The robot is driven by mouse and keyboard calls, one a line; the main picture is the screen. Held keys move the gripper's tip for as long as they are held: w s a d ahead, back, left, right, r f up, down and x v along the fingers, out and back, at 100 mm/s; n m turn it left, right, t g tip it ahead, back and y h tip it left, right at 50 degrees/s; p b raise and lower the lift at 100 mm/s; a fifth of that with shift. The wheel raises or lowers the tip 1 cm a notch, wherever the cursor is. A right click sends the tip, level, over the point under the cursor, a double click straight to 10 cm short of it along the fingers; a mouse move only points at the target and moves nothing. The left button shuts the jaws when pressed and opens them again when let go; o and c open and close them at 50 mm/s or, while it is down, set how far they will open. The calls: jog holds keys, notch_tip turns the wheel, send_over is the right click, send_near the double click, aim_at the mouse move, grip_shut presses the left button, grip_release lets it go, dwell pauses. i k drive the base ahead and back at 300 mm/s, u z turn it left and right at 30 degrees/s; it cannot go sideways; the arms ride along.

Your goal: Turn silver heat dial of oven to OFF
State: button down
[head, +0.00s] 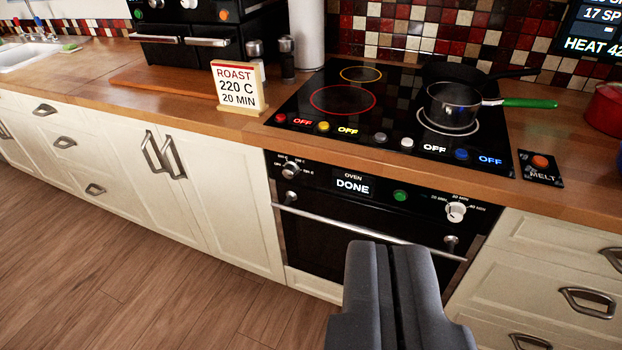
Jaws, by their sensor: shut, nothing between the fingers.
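The oven (352,232) is set under the counter, with a black front panel. Its silver heat dial (291,170) is at the panel's left, with small markings around it that are too small to read surely. A display (353,185) in the panel's middle reads OVEN DONE. A green button (400,196) is right of the display. A white dial (456,211) with minute markings is at the panel's right. My gripper (390,246) is shut and empty, in front of the oven's lower right, below and right of the silver dial and apart from it.
The oven's handle bar (350,228) sticks out across its front. Above is a cooktop (300,108) with a pot (452,108) whose green handle points right. A ROAST 220 C 20 MIN sign (238,88) stands on the counter. The wooden floor (130,270) at left is clear.

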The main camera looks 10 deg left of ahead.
aim_at(290, 169)
jog(key=u, duration=0.05)
jog(key=i, duration=0.1)
jog(key=u, duration=3.15)
jog(key=i, duration=0.45)
jog(key=z, duration=3.65)
